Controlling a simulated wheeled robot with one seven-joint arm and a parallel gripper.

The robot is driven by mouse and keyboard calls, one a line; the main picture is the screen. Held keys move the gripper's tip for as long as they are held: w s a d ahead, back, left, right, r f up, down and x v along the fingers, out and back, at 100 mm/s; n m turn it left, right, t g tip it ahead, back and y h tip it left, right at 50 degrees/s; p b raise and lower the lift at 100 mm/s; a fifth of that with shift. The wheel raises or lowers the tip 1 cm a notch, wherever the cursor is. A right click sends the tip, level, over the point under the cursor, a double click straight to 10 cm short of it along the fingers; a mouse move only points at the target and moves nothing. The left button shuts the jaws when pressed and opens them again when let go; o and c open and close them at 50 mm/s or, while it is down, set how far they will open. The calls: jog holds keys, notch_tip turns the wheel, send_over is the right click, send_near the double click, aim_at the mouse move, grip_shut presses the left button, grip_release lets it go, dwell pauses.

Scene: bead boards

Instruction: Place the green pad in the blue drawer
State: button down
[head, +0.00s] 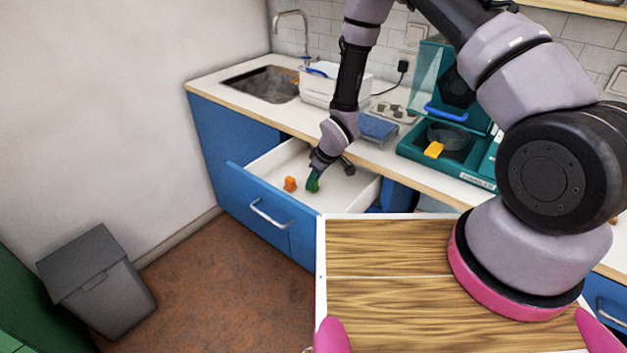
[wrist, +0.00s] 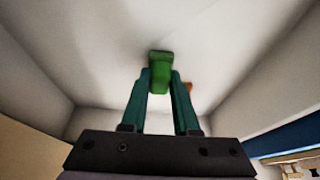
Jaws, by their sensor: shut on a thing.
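The blue drawer (head: 259,213) is pulled open below the counter, and its white inside shows. My gripper (head: 313,184) reaches down into the drawer. It is shut on the green pad (head: 312,186). In the wrist view the green pad (wrist: 160,72) sits between the teal fingertips of my gripper (wrist: 161,80), with the drawer's white floor (wrist: 105,45) behind it. I cannot tell whether the pad touches the floor.
An orange object (head: 290,184) lies in the drawer to the left of the pad; part of it (wrist: 188,87) shows behind the right finger. The counter above holds a sink (head: 265,84), a white bin (head: 345,88) and a teal machine (head: 470,150). A grey bin (head: 97,282) stands on the floor.

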jog(key=shift+f, duration=0.1)
jog(key=c, duration=0.7)
grip_release()
jog(key=shift+o, duration=0.2)
jog(key=s+d+r+m+t+h, duration=0.15)
jog(key=d+r, duration=0.45)
jog(key=r, duration=0.6)
jog(key=d+r+m, duration=0.3)
jog(key=d+r, duration=0.3)
jog(key=r, duration=0.7)
jog(key=d+r+m+t+h, duration=0.15)
jog(key=d+r, duration=0.35)
jog(key=r, duration=0.7)
jog(key=s+d+r+m, duration=0.4)
jog(key=s+r, duration=0.4)
jog(key=s, duration=0.1)
jog(key=s+d+r+m+t+y, duration=0.1)
jog(key=s+d+r+m, duration=0.3)
jog(key=s+r, duration=0.5)
jog(key=shift+s+d+r+m+y, duration=0.3)
jog(key=shift+s+d, duration=0.05)
jog(key=shift+s, duration=0.4)
